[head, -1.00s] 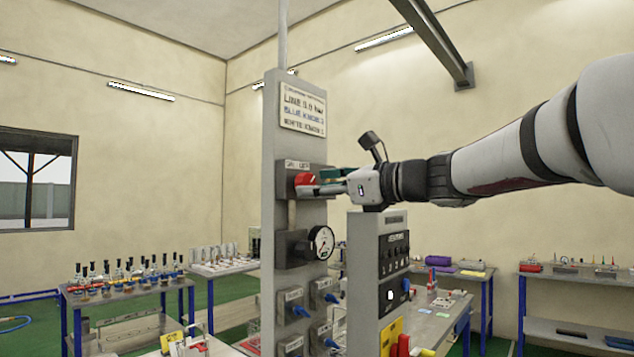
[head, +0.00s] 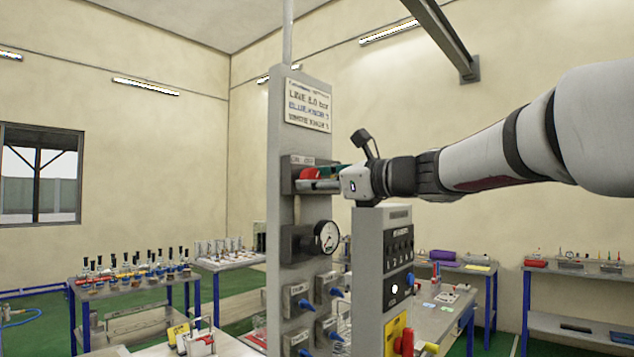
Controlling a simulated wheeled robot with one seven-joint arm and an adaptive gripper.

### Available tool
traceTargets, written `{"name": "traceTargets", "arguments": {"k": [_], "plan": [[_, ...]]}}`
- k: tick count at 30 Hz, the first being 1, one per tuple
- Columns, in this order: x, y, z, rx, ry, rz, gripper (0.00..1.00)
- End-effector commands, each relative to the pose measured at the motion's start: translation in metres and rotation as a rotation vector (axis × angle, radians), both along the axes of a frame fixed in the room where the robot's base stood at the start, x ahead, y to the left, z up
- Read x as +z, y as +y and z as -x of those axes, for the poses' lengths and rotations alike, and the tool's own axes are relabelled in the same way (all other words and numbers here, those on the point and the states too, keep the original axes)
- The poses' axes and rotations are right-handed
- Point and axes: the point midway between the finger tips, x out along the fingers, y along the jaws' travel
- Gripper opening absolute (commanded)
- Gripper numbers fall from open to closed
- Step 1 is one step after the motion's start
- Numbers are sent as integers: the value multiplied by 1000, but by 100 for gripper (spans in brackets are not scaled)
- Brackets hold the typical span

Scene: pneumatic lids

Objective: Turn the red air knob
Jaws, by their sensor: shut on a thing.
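The red air knob (head: 307,174) sits on a dark block high on the front of a grey upright panel (head: 284,226). My gripper (head: 318,180) reaches in from the right, level with the knob, with its fingers shut on it. The fingers cover part of the knob, so its exact angle is hard to tell. A small plate with lettering is above the knob.
A round pressure gauge (head: 327,237) is below the knob, with several blue knobs (head: 335,292) lower on the panel. A grey control box (head: 397,262) stands close under my gripper. Benches with bottles (head: 130,275) stand at the back left.

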Motion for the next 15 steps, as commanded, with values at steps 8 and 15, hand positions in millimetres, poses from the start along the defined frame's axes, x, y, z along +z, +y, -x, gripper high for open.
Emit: {"name": "traceTargets", "arguments": {"k": [8, 15], "plan": [[-1, 0, -2, 1, -78, 58, 5], [-3, -1, -4, 2, -226, 175, 5]]}}
